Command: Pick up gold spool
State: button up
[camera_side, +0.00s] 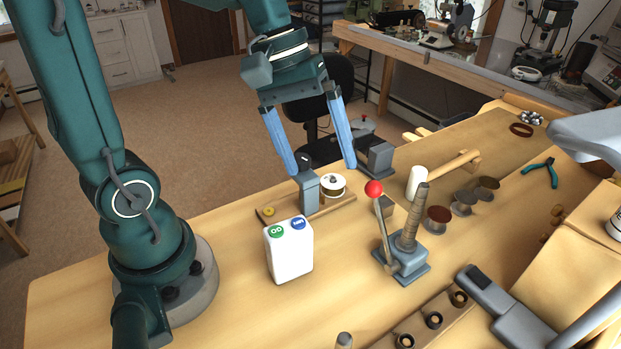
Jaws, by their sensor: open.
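A small spool with a pale rim and a gold-brown body (333,186) stands on a wooden base, just right of a grey post; it looks like the gold spool. My gripper (323,168) is open, its two blue fingers pointing down. In the picture the spool lies between and slightly below the fingertips, nearer the right one. The left fingertip appears close to the top of the grey post (309,194). I cannot tell whether they touch. Nothing is held.
The wooden base (285,215) carries a small yellow disc (268,211). A white container (289,250) stands in front. A red-knobbed lever device (402,250) stands to the right, with a mallet (440,175) and several dark spools (438,219) beyond.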

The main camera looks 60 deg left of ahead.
jog(key=w+a+f+n+h, duration=0.2)
jog(key=w+a+n+h, duration=0.1)
jog(key=w+n, duration=0.25)
jog(key=n+h, duration=0.3)
jog(key=n, duration=0.1)
send_over(331, 180)
jog(key=w+d, duration=0.1)
jog(key=d, duration=0.1)
notch_tip(331, 180, down, 3)
jog(key=a+f+n, duration=0.1)
jog(key=a+f+n+t+h, duration=0.1)
jog(key=a, duration=0.1)
jog(key=a+f+n+t, duration=0.1)
jog(key=f, duration=0.1)
jog(key=shift+w+a+n+h, duration=0.25)
jog(key=shift+w+a+h, duration=0.05)
jog(key=shift+w, duration=0.05)
jog(key=shift+n+t+h, duration=0.4)
jog(key=shift+n+h, duration=0.2)
jog(key=shift+h, duration=0.2)
jog(key=s+a+f, duration=0.3)
jog(key=shift+f, duration=0.3)
jog(key=shift+s+d+f, duration=0.1)
jog(key=shift+s+f, duration=0.05)
jog(key=shift+x, duration=2.4)
